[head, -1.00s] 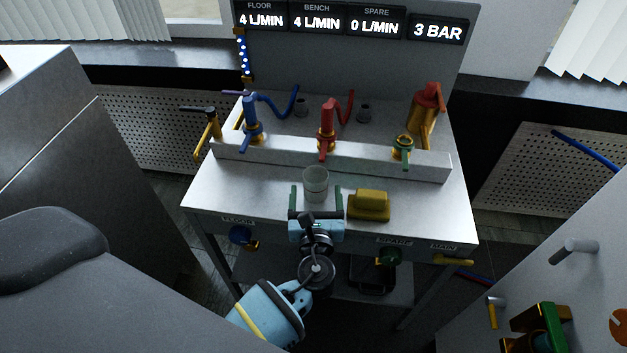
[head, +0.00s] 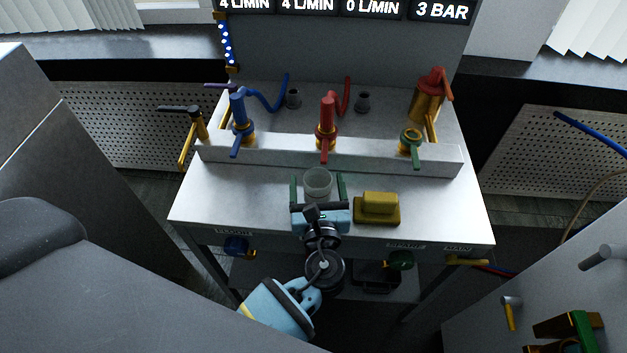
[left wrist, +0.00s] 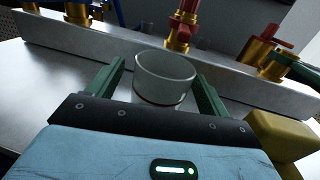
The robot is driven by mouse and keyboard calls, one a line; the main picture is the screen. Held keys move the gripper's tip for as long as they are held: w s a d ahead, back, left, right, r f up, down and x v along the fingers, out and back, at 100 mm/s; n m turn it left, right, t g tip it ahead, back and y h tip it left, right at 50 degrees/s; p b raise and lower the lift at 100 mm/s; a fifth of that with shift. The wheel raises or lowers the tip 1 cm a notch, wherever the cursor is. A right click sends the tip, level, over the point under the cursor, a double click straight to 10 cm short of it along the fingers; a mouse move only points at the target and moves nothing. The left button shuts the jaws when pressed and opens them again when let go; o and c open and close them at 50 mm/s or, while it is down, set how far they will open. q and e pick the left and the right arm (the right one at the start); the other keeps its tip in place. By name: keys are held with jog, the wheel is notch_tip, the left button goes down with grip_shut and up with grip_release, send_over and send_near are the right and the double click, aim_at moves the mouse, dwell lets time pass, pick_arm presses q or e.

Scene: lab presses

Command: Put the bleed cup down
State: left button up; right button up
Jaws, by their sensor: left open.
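The bleed cup (head: 318,183) is a clear, pale cup. It stands upright on the white bench top (head: 235,197), in front of the valve rail. My left gripper (head: 318,190) is open, with one green finger on each side of the cup. In the left wrist view the cup (left wrist: 164,80) sits between the two fingers (left wrist: 160,95), with a gap visible on both sides near its rim. The cup's base is partly hidden behind the gripper body.
A yellow block (head: 378,208) sits close to the right of the gripper. Behind the cup runs a rail (head: 280,155) with blue, red and green valves. The bench top left of the cup is clear. A grey cabinet (head: 560,270) stands at the right.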

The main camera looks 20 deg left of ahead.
pick_arm(q)
jog(key=shift+s+d+r, duration=0.1)
jog(key=shift+c, duration=1.5)
jog(key=c, duration=0.8)
jog(key=shift+r, duration=0.1)
jog(key=shift+c, duration=0.2)
